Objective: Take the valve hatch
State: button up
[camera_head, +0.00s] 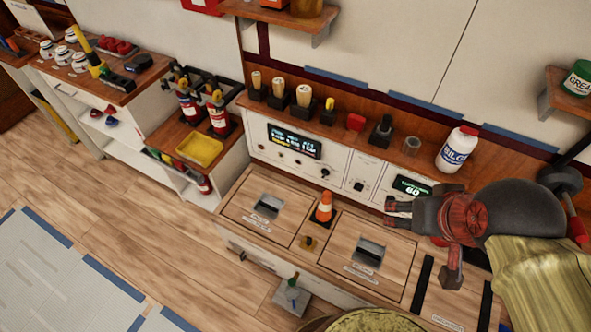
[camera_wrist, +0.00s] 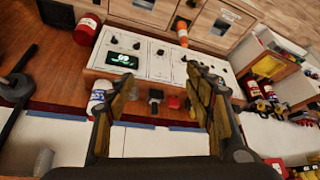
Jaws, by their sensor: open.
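Wooden hatches with recessed dark pulls are set in the low bench top. One is on the left (camera_head: 268,207), another in the middle (camera_head: 366,254). A third panel (camera_head: 445,305) at the right is partly covered by my arm. Their labels are too small to read, so I cannot tell which is the valve hatch. My gripper (camera_head: 425,242) is open and empty, above the bench, to the right of the middle hatch. In the wrist view the open jaws (camera_wrist: 160,85) face the control panel, with hatches at the top.
An orange cone (camera_head: 323,207) stands between the left and middle hatches. The control panel (camera_head: 330,166) rises behind them. A white bottle (camera_head: 457,149) and several small items line the shelf above. A yellow tray (camera_head: 200,151) sits on the left cabinet. Floor is open at lower left.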

aim_at(275, 211)
jog(key=k+j, duration=0.2)
jog(key=j, duration=0.2)
jog(key=k+j, duration=0.2)
jog(key=j, duration=0.2)
jog(key=k+j+z, duration=0.1)
jog(key=j, duration=0.25)
jog(key=j+z, duration=0.15)
jog(key=j, duration=1.35)
jog(key=i+j, duration=0.25)
jog(key=i, duration=0.2)
jog(key=i+j+z, duration=0.1)
jog(key=i+j, duration=0.15)
jog(key=i, duration=0.15)
